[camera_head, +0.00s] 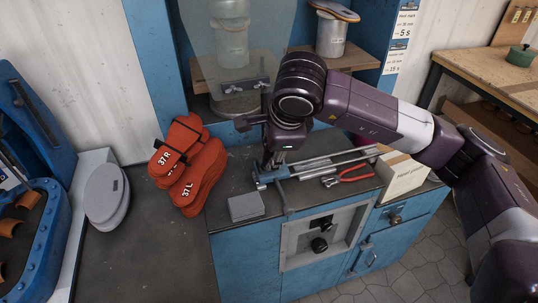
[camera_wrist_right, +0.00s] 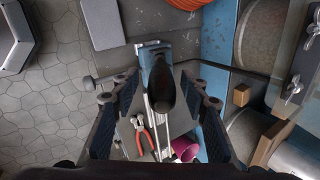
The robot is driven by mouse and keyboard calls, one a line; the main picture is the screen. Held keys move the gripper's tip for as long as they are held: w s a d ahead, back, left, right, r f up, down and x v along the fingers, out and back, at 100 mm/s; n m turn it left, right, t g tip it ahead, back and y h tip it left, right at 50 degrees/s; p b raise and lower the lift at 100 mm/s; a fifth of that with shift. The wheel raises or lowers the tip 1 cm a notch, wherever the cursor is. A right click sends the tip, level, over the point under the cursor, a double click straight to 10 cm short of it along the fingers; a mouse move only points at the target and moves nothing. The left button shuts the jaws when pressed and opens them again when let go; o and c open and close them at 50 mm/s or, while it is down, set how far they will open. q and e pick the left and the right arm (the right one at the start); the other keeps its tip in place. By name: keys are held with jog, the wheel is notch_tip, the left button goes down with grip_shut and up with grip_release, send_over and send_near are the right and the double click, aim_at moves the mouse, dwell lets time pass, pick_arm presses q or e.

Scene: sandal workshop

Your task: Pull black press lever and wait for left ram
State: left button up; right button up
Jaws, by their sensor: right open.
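The blue press (camera_head: 165,50) stands behind the bench with a clear shield in front of its left ram (camera_head: 230,35). The right ram (camera_head: 331,35) shows beside it. My right gripper (camera_head: 272,158) points down over a blue-and-steel fixture with long rods (camera_head: 320,163). In the right wrist view, a black rounded handle (camera_wrist_right: 166,90), which looks like the press lever, lies between the spread fingers of my right gripper (camera_wrist_right: 160,95). The fingers are open; I cannot tell whether either touches it. The wrist hides the lever in the head view. My left gripper is not in view.
Orange lasts marked 37R and 37L (camera_head: 190,175) stand left of the fixture. A grey block (camera_head: 246,206), red pliers (camera_head: 347,177) and a cardboard box (camera_head: 402,176) lie near it. A front panel with black knobs (camera_head: 320,245) is below.

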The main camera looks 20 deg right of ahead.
jog(key=v, duration=0.7)
dwell(0.3)
